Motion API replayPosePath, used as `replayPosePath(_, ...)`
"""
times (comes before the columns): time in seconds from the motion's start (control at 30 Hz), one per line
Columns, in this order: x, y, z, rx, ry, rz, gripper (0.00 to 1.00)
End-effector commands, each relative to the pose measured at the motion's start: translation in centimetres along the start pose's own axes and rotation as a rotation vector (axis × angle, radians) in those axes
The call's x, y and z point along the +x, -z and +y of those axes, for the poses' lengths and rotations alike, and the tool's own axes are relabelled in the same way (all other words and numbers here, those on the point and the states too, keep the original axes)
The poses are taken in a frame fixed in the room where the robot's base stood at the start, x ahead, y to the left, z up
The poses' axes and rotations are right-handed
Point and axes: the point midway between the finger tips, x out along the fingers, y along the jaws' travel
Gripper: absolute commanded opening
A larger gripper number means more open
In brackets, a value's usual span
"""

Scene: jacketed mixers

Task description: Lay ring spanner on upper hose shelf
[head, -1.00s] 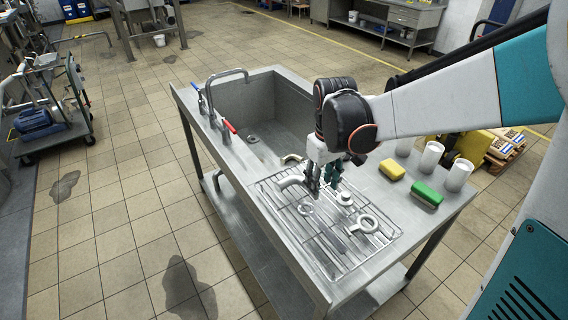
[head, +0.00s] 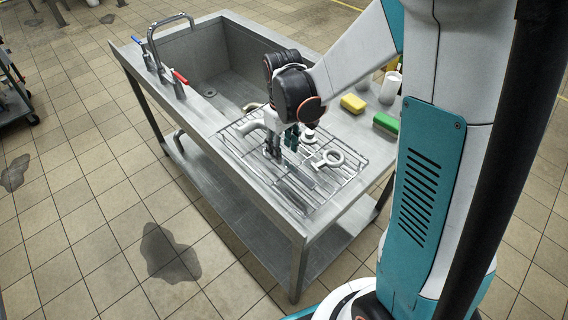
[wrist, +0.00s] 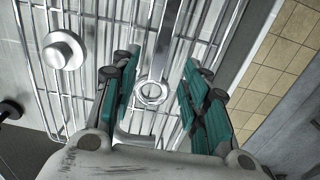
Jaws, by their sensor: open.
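The ring spanner (wrist: 150,94) lies on the wire rack. In the wrist view its steel ring shows between my fingers, with the shaft running up the picture. My gripper (wrist: 155,88) is open, with its teal-padded fingers on either side of the ring and nothing held. In the head view my gripper (head: 281,150) is low over the rack and hides the ring end. No hose shelf can be made out.
The wire rack (head: 262,188) sits on the steel sink bench. A yellow sponge (head: 353,103) and green sponge (head: 386,122) lie behind. Floor at left is open.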

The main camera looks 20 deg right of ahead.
Motion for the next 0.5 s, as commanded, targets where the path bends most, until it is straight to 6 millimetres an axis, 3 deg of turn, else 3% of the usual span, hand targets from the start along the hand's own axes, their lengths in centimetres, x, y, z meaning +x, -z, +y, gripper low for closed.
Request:
replayPosePath(0.23, 3.8, -0.5, 0.1, 0.0, 0.0, 0.0, 0.42)
replayPosePath(0.5, 4.4, -0.5, 0.1, 0.0, 0.0, 0.0, 0.42)
